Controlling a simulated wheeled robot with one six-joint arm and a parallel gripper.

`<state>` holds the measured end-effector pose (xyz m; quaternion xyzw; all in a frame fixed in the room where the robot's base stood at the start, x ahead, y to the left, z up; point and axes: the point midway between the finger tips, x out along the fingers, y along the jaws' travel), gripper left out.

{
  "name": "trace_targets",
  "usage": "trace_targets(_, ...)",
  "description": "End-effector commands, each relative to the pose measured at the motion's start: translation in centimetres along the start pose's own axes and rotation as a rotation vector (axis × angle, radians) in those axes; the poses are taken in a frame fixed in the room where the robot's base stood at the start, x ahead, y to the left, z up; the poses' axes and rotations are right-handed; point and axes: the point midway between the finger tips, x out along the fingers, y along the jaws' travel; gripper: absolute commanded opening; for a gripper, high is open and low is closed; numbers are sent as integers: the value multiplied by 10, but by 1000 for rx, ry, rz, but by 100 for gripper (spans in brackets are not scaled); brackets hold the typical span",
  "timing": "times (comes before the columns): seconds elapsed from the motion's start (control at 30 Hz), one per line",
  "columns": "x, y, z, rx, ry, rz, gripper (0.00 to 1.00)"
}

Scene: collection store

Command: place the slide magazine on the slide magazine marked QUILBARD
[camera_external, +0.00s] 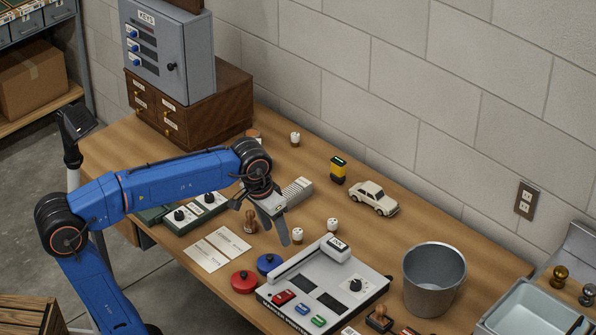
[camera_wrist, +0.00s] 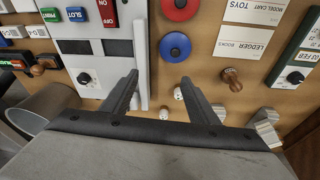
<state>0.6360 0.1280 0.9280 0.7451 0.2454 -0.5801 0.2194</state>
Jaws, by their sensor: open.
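A pale grey ridged block (camera_external: 298,189), which looks like a slide magazine, lies on the table beyond my wrist in the external view. Another pale grey piece beside it is partly hidden by my gripper. In the wrist view two pale grey ridged blocks (camera_wrist: 266,116) (camera_wrist: 268,134) show at the lower right, partly cut by my gripper body. I cannot read a QUILBARD mark on either. My gripper (camera_external: 270,222) is open and empty, pointing down over the table. In the wrist view its fingers (camera_wrist: 158,84) are apart, with bare table and small white pegs between and below them.
A grey control console (camera_external: 322,285), red (camera_external: 244,281) and blue (camera_external: 269,263) round knobs, a wooden stamp (camera_external: 250,223) and white pegs (camera_external: 298,235) stand near my gripper. A toy car (camera_external: 373,198), yellow-black block (camera_external: 338,170) and metal bucket (camera_external: 433,280) stand farther right.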

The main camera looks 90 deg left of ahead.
Motion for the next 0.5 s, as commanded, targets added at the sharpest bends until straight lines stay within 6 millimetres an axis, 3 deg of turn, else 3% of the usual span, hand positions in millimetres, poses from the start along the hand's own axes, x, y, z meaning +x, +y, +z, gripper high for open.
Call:
trace_targets(0.03,4,13,23,52,11,12,54)
trace_targets(0.2,24,41,93,218,51,52,54)
trace_targets(0.5,74,60,210,494,119,128,54)
